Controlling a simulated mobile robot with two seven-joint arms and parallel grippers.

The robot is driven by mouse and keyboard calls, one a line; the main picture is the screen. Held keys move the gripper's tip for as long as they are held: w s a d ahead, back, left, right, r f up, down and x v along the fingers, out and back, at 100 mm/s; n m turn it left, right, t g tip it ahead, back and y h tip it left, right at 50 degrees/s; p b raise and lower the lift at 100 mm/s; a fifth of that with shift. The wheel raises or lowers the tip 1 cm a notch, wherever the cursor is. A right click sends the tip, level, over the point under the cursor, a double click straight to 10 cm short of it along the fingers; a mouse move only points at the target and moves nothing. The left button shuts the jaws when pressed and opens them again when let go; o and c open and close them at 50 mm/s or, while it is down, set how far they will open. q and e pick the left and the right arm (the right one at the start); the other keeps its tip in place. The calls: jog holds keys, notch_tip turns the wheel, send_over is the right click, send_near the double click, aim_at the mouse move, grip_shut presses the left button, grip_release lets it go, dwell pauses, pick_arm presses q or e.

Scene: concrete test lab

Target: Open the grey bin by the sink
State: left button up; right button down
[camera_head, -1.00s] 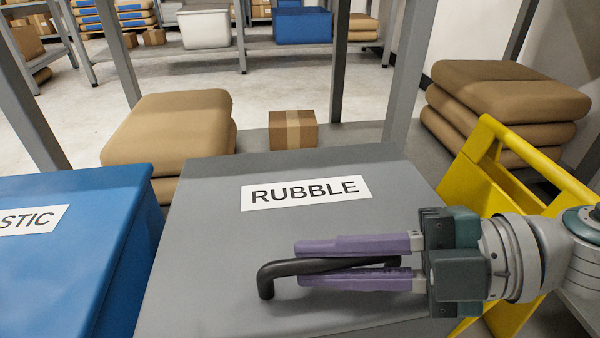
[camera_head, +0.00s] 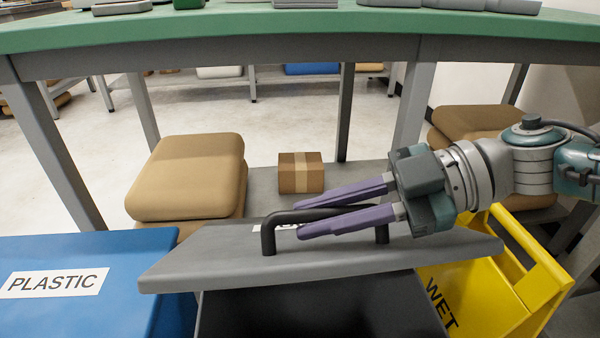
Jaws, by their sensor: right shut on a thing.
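The grey bin (camera_head: 320,315) stands in the middle foreground, with its grey lid (camera_head: 330,264) raised and tilted, and a dark opening showing below the lid. A black bar handle (camera_head: 268,238) sits on the lid. My right gripper (camera_head: 299,217) comes in from the right, its purple fingers above and below the handle bar and shut on it. The lid's white label is almost wholly hidden behind the handle and fingers. No sink is in view. My left gripper is not in view.
A blue bin (camera_head: 90,260) marked PLASTIC stands close on the left. A yellow wet-floor sign (camera_head: 510,290) stands close on the right. Behind are a green-topped table (camera_head: 300,22), brown sacks (camera_head: 190,175) and a cardboard box (camera_head: 300,172).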

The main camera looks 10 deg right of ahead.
jog(key=shift+w+r, duration=0.15)
jog(key=c, duration=1.1)
grip_release()
notch_tip(320, 180, up, 3)
jog(key=p, duration=0.2)
send_over(402, 237)
jog(key=shift+w+a+r, duration=0.1)
jog(key=shift+a, duration=0.05)
jog(key=shift+d+r, duration=0.1)
jog(key=shift+d, duration=0.2)
jog(key=shift+a, duration=0.1)
